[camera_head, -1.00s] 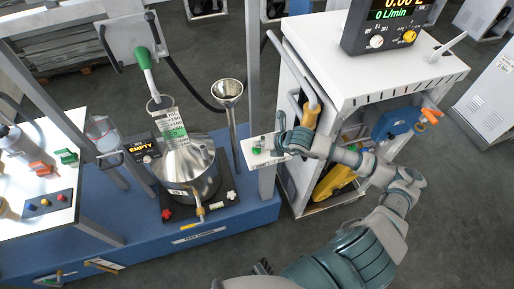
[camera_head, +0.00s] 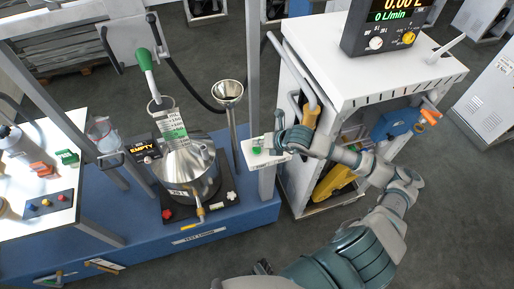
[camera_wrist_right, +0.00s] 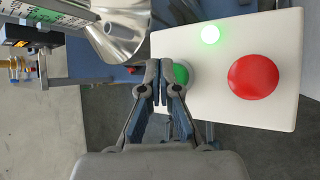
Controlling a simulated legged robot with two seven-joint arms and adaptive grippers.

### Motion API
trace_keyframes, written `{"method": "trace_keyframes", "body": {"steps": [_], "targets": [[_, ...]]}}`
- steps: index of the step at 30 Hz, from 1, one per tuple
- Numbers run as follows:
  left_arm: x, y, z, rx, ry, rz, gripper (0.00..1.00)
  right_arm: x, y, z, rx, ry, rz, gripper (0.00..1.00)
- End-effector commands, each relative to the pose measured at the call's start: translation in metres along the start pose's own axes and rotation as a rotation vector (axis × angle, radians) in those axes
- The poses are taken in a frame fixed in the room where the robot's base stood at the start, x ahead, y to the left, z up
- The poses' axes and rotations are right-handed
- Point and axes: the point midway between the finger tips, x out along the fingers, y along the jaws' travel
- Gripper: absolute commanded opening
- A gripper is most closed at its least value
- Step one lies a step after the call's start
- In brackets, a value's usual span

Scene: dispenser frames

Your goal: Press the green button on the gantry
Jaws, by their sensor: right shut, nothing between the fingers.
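The white button panel (camera_wrist_right: 225,105) on the gantry post (camera_head: 265,185) fills the upper right of the right wrist view. It carries a green button (camera_wrist_right: 182,73), a large red button (camera_wrist_right: 253,77) and a glowing green lamp (camera_wrist_right: 210,34). My right gripper (camera_wrist_right: 160,68) is shut and empty. Its fingertips overlap the left edge of the green button in that view; I cannot tell whether they touch it. In the head view, my right gripper (camera_head: 270,144) is at the panel, with a green spot (camera_head: 257,150) visible beside it. My left gripper is not in view.
A steel pot (camera_head: 190,175) and a funnel (camera_head: 229,95) stand left of the panel on the blue base (camera_head: 235,218). A white cabinet (camera_head: 385,65) with a handle rail stands close behind my right arm. A side table (camera_head: 60,185) is at far left.

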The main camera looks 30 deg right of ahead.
Motion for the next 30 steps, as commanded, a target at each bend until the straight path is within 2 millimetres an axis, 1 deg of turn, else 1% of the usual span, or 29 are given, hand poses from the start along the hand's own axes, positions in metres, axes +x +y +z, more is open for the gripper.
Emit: {"method": "trace_keyframes", "body": {"steps": [13,25,30], "targets": [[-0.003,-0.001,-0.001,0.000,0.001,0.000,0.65,-0.004,0.004,0.003,0.000,-0.001,0.002,0.00],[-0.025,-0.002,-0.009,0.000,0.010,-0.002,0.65,-0.031,0.024,0.023,-0.001,-0.002,0.002,0.00],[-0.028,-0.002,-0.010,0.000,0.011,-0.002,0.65,-0.036,0.028,0.026,-0.001,-0.001,0.002,0.00]]}}
